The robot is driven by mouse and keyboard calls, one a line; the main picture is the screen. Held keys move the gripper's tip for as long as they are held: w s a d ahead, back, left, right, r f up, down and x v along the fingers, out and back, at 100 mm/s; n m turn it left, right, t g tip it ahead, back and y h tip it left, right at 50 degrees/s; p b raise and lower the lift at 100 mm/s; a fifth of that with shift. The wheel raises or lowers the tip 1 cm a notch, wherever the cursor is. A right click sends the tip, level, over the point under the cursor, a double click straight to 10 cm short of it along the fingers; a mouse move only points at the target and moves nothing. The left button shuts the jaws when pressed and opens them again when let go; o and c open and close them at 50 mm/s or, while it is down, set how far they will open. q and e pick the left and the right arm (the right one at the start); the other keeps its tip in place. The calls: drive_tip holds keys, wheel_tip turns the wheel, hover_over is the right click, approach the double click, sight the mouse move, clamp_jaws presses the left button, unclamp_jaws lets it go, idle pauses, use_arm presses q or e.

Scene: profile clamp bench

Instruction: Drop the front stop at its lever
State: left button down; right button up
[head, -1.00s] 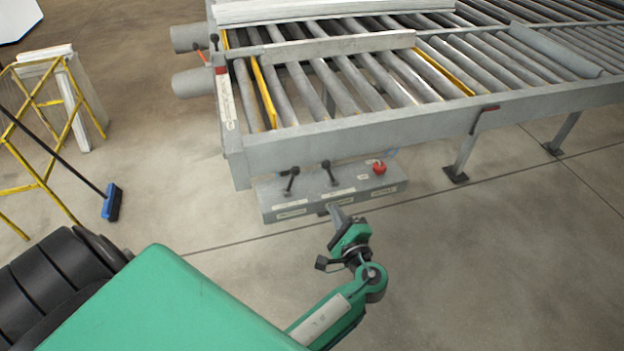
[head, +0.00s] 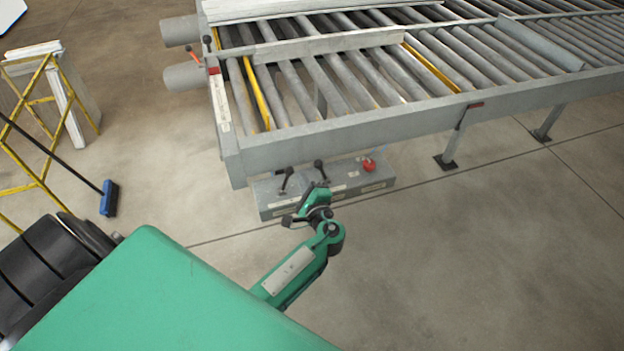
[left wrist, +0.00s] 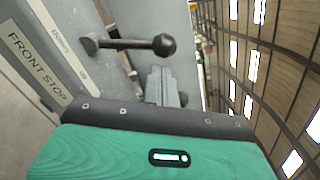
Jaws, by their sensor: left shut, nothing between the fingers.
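The grey control box (head: 345,190) hangs under the near end of the roller bench and carries two black levers, a left one (head: 286,178) and a right one (head: 319,168). In the left wrist view a label reading FRONT STOP (left wrist: 38,72) shows at the left, near a black lever with a ball knob (left wrist: 165,45). My left gripper (left wrist: 163,84) is shut and empty, its fingers close to that knob; I cannot tell whether they touch. In the head view my left gripper (head: 318,190) is in front of the box, its fingertips mostly hidden.
A red button (head: 369,164) sits at the box's right end. The roller bench (head: 350,127) is above, with yellow bars (head: 256,92) and a long grey profile (head: 330,45) across its rollers. A yellow stand (head: 38,130) and a blue broom (head: 109,198) are at left.

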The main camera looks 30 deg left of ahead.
use_arm(q)
drive_tip(key=shift+s+a+r, duration=0.1)
drive_tip(key=shift+a, duration=0.05)
idle(0.4)
drive_tip(key=shift+a+b, duration=0.1)
drive_tip(key=shift+b, duration=0.2)
drive_tip(key=shift+s+r+n, duration=0.1)
drive_tip(key=shift+s+n, duration=0.05)
drive_tip(key=shift+n, duration=0.15)
drive_tip(key=shift+a+b, duration=0.1)
drive_tip(key=shift+b, duration=0.25)
drive_tip(key=shift+s+a+r+n+b, duration=0.1)
drive_tip(key=shift+s+a+n+b, duration=0.2)
drive_tip(key=shift+n+b, duration=0.45)
drive_tip(key=s+a+n+b, duration=0.1)
drive_tip(key=n+b, duration=0.1)
drive_tip(key=s+n+b, duration=0.1)
drive_tip(key=n+b, duration=0.1)
drive_tip(key=b, duration=0.1)
drive_tip(key=shift+s+a+r, duration=0.2)
drive_tip(key=shift+a+r, duration=0.2)
drive_tip(key=shift+s+a+r+n+b, duration=0.2)
drive_tip(key=shift+s+a+n+b, duration=0.2)
drive_tip(key=shift+n+b, duration=0.45)
drive_tip(key=shift+s+r+b, duration=0.1)
drive_tip(key=shift+b, duration=0.2)
